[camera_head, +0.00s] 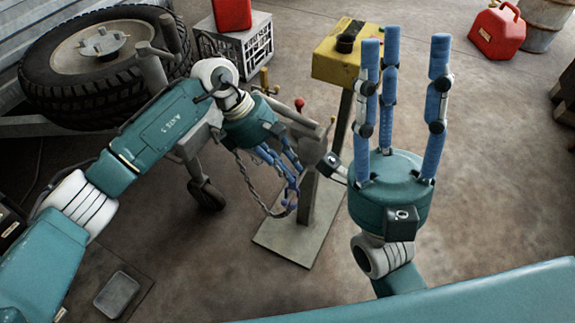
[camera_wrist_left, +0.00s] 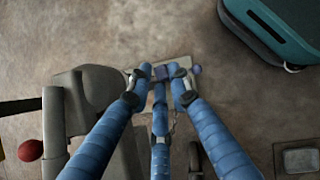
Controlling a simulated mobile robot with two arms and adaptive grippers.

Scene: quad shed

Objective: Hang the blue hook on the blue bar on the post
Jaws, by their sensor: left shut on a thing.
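My left gripper (camera_head: 290,192) points down beside the grey post (camera_head: 328,190) with the yellow top. Its blue fingers are shut on a small blue-purple piece, apparently the blue hook (camera_head: 289,208). In the left wrist view the hook (camera_wrist_left: 196,69) shows at the fingertips of the left gripper (camera_wrist_left: 160,76), mostly hidden by them. A chain (camera_head: 250,188) hangs in a loop towards the held piece. I cannot make out the blue bar on the post. My right gripper (camera_head: 402,48) is open and empty, its fingers pointing up, in front of the post's right side.
The post stands on a flat base plate (camera_head: 282,245). A trailer coupling with a small wheel (camera_head: 207,194) stands left of the post. A spare tyre (camera_head: 60,95), a crate (camera_head: 240,45) and a red can (camera_head: 497,32) are farther back.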

